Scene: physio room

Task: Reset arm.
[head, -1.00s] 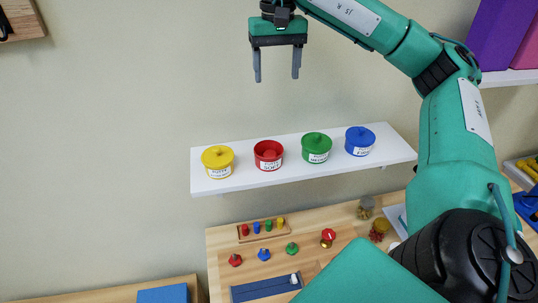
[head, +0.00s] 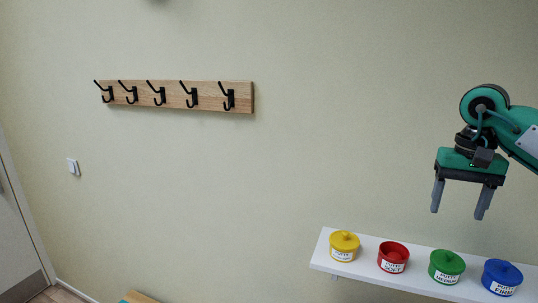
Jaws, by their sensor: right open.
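My right gripper (head: 460,200) hangs in the air at the right of the head view, fingers pointing down. Its two grey fingers are apart with nothing between them. My right arm comes in from the right edge. My left gripper is not in view.
On the shelf stand a yellow tub (head: 344,246), a red tub (head: 393,258), a green tub (head: 446,267) and a blue tub (head: 501,277). A wooden rail (head: 205,97) with several black hooks is on the wall. A door (head: 14,232) stands at far left.

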